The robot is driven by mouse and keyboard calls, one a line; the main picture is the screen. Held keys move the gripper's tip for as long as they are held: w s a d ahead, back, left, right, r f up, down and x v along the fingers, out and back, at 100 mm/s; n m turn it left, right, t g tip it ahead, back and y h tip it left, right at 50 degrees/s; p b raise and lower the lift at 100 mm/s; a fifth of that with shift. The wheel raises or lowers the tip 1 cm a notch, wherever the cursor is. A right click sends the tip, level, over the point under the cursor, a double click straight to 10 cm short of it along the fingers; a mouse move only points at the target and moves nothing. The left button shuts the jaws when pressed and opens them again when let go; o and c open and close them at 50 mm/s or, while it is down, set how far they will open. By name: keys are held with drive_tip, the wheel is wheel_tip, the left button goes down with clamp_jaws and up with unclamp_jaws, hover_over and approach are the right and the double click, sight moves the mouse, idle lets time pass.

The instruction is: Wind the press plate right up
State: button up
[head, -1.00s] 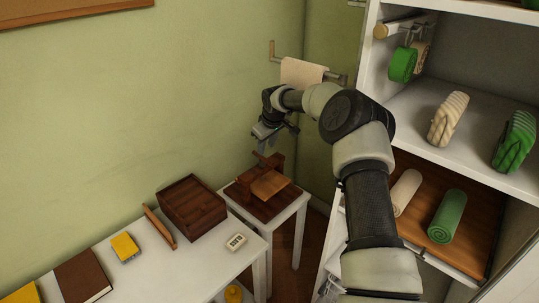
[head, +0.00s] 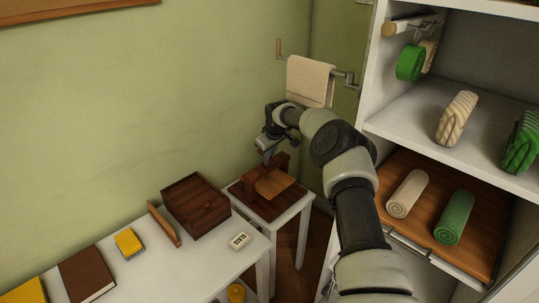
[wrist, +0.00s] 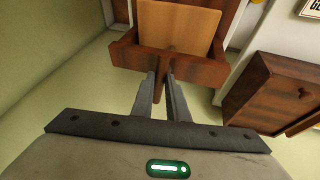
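The wooden press (head: 281,162) stands on a small white table in the head view, with a lighter brown plate (head: 274,185) in front of its dark upright frame. In the wrist view the dark crossbeam (wrist: 205,70) lies just beyond my fingers, with the light plate (wrist: 180,22) behind it. A thin brown bar (wrist: 166,62) shows between the fingertips. My gripper (wrist: 162,78) points down at the top of the press in the head view. Its two fingers are apart, around or just above the bar; I cannot tell whether they touch it.
A dark wooden box (head: 196,204) stands on the white table to the left, with a small white clock-like block (head: 239,241) nearby. A towel (head: 310,80) hangs on a wall rail behind the arm. A shelf unit with rolled towels (head: 407,194) stands at the right.

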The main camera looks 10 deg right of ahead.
drive_tip(key=shift+d+n, duration=0.1)
drive_tip(key=shift+n, duration=0.4)
clamp_jaws()
drive_tip(key=o, duration=0.8)
unclamp_jaws()
drive_tip(key=shift+c, duration=0.2)
drive_tip(key=shift+r, duration=0.1)
drive_tip(key=v, duration=0.7)
drive_tip(key=shift+r, duration=0.2)
drive_tip(key=shift+d, duration=0.1)
